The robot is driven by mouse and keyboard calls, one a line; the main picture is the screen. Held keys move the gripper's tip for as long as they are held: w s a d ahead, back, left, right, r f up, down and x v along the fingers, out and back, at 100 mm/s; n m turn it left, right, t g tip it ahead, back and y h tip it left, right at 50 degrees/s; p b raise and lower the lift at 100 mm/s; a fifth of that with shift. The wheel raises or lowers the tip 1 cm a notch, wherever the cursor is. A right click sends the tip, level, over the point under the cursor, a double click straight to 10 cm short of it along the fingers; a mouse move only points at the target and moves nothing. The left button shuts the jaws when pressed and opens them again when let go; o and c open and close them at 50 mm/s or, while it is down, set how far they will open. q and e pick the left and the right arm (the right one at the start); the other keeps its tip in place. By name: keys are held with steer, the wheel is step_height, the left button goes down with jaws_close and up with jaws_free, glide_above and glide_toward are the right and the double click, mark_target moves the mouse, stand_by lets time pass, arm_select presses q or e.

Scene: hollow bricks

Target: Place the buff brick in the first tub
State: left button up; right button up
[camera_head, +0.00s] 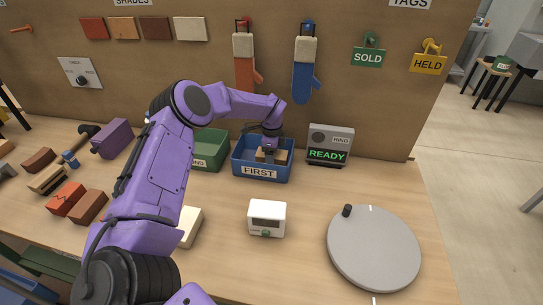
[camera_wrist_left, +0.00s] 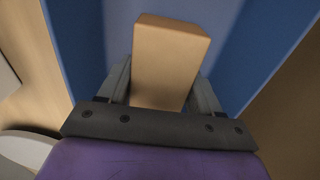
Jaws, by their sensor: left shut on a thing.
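The blue tub marked FIRST (camera_head: 262,172) stands toward the back of the bench. My left gripper (camera_head: 270,152) points down into it, and its fingers are partly hidden by the tub's front wall. The buff brick (camera_head: 266,156) shows between the fingers, inside the tub's outline. In the left wrist view the left gripper (camera_wrist_left: 160,92) is shut on the buff brick (camera_wrist_left: 170,62), with blue tub surface (camera_wrist_left: 85,35) behind it. I cannot tell whether the brick touches the tub floor. My right gripper is not in view.
A green tub (camera_head: 208,148) stands left of the blue tub. A READY box (camera_head: 329,146) stands to its right. A white meter (camera_head: 267,219) and a grey turntable (camera_head: 374,247) are in front. Several bricks, including a cracked red one (camera_head: 65,198), lie at the left.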

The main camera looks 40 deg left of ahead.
arm_select(q)
steer(key=shift+w+f, duration=0.15)
steer(key=shift+f, duration=0.6)
steer(key=shift+f+b, duration=0.15)
steer(key=shift+b, duration=0.2)
steer(key=o, duration=1.6)
steer(key=shift+r+p, duration=0.25)
steer(key=shift+p, duration=0.1)
steer(key=shift+r, duration=0.4)
step_height(320, 180, up, 11)
steer(key=b, duration=0.3)
steer(key=shift+r, duration=0.1)
